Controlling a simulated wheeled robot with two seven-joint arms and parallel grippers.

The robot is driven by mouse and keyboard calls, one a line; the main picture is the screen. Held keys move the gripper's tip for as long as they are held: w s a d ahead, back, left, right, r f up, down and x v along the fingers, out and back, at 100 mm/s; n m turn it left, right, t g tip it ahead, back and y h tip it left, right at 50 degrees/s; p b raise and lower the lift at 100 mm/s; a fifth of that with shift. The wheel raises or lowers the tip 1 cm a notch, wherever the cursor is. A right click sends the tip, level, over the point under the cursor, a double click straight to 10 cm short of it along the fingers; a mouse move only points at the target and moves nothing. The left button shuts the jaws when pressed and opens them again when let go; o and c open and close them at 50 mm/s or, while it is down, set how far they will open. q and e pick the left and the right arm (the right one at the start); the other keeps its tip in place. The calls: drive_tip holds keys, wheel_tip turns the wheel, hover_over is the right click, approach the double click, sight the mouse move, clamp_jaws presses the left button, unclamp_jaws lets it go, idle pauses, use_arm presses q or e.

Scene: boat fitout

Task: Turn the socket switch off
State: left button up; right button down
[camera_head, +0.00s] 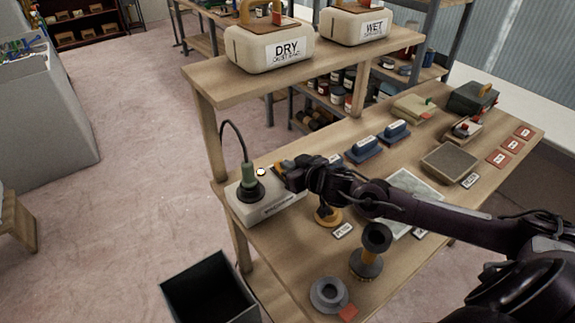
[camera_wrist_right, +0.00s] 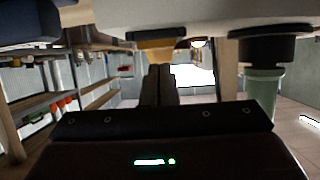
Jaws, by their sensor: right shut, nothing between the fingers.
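The socket box (camera_head: 262,210) is a pale block at the left end of the workbench, with a green plug (camera_head: 248,174) standing in it and a black cord rising from it. An orange piece (camera_head: 281,166), which looks like the switch, shows beside my right gripper (camera_head: 284,175). In the right wrist view, which looks upside down, the orange piece (camera_wrist_right: 158,44) sits on the box just ahead of the closed fingers (camera_wrist_right: 160,72). The right gripper is shut and empty; I cannot tell whether it touches the switch, nor the switch's position. A small white round light (camera_head: 260,172) shows near the plug. My left gripper is not in view.
Bins labelled DRY (camera_head: 270,48) and WET (camera_head: 355,25) stand on the shelf above.

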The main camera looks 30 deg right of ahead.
drive_tip(key=shift+w+a+f, duration=0.1)
drive_tip(key=shift+w+f, duration=0.05)
drive_tip(key=shift+w, duration=0.15)
drive_tip(key=p, duration=0.2)
drive_tip(key=shift+w+r+g+p, duration=0.2)
drive_tip(key=shift+r+g+p, duration=0.1)
drive_tip(key=shift+g+p, duration=0.1)
drive_tip(key=shift+f+b, duration=0.35)
drive_tip(key=shift+f, duration=0.1)
drive_tip(key=shift+s, duration=0.2)
drive_tip(key=shift+s+f+p, duration=0.15)
drive_tip(key=shift+s+p, duration=0.2)
drive_tip(key=shift+s+f, duration=0.1)
drive_tip(key=shift+s, duration=0.15)
